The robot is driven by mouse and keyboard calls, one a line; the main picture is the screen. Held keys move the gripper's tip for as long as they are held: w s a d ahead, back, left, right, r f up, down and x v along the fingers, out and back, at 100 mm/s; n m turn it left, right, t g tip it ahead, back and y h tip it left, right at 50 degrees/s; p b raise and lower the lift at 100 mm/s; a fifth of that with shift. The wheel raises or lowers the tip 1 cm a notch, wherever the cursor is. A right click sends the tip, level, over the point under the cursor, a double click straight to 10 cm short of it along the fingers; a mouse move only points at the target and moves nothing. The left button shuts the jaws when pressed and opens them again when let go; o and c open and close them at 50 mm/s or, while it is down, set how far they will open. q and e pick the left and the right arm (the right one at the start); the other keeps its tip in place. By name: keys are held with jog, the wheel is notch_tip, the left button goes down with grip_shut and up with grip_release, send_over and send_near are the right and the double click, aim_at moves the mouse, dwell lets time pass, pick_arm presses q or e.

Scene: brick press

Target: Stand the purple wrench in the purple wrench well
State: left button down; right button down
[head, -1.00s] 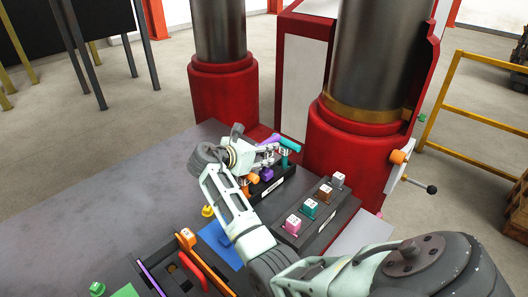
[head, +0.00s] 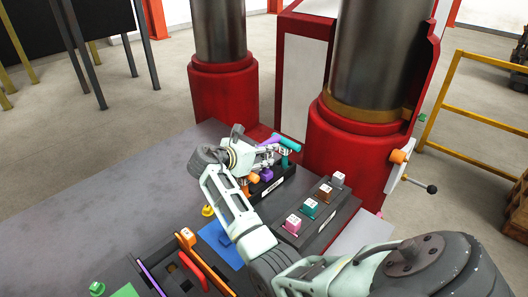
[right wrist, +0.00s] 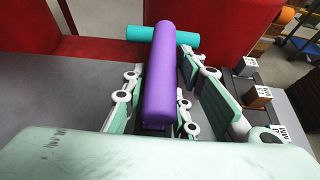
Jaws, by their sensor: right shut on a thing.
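The purple wrench (right wrist: 160,75) shows in the right wrist view as a thick purple bar between the fingers of my right gripper (right wrist: 163,82), which is shut on it. In the head view the wrench's purple top (head: 271,140) shows just beyond my right gripper (head: 267,154), over the dark holder (head: 272,188). A purple block (head: 267,174) on that holder, likely the purple well, sits below the gripper. The wrench's lower end is hidden, so I cannot tell whether it is in the well. My left gripper is out of view.
A teal-topped wrench (head: 287,143) stands close beside the purple one. An orange piece (head: 252,178) is at the holder's near end. A dark block with labelled cubes (head: 308,215) lies to the right. A red press column (head: 345,150) rises behind. The grey table at left is clear.

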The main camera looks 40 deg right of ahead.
jog(key=shift+f, duration=0.1)
jog(key=c, duration=1.3)
grip_release()
jog(key=shift+c, duration=0.2)
jog(key=shift+f, duration=0.15)
jog(key=v, duration=1.2)
